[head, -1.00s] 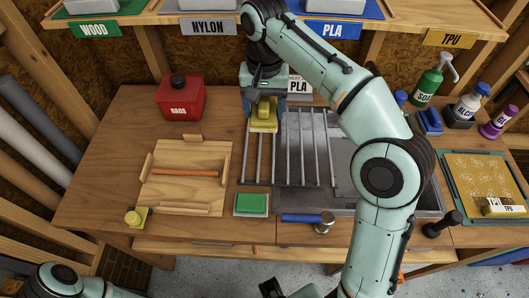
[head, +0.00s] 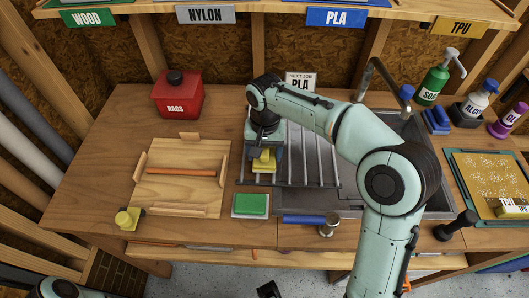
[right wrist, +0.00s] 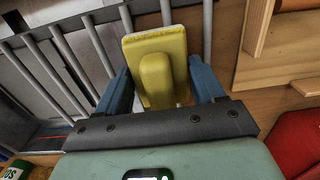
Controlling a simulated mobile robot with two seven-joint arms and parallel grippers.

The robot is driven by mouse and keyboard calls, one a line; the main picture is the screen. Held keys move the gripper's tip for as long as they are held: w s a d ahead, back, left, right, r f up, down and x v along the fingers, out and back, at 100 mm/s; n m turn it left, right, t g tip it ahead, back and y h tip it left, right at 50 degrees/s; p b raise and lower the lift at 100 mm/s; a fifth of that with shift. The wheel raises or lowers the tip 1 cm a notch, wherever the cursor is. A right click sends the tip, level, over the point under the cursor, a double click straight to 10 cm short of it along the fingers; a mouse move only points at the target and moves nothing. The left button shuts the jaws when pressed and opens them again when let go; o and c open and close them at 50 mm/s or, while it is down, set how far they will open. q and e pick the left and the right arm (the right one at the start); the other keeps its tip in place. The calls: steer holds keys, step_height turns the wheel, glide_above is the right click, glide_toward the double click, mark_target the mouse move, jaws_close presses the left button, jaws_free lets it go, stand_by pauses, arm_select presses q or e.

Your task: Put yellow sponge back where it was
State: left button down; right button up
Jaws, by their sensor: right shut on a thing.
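The yellow sponge (head: 264,162) is a yellow block with a narrower raised yellow part on top. It fills the space between the blue fingers of my right gripper (right wrist: 160,88), which is shut on it. The sponge also shows in the right wrist view (right wrist: 158,45). It is over the left end of the metal bar rack (head: 315,165); I cannot tell whether it touches the bars. Part of the sponge is hidden by the gripper in the head view. My left gripper is not in view; only part of my left arm shows at the bottom left.
A wooden jig (head: 180,190) is to the left, with a red can (head: 177,95) behind. The sink (head: 408,130) is to the right.

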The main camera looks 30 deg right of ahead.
steer(key=shift+f, duration=0.2)
steer(key=shift+f, duration=0.1)
steer(key=o, duration=1)
step_height(320, 180, up, 12)
steer(key=p, duration=0.2)
steer(key=shift+w+d+r+p, duration=0.1)
steer(key=shift+r+p, duration=0.1)
steer(key=shift+p, duration=0.2)
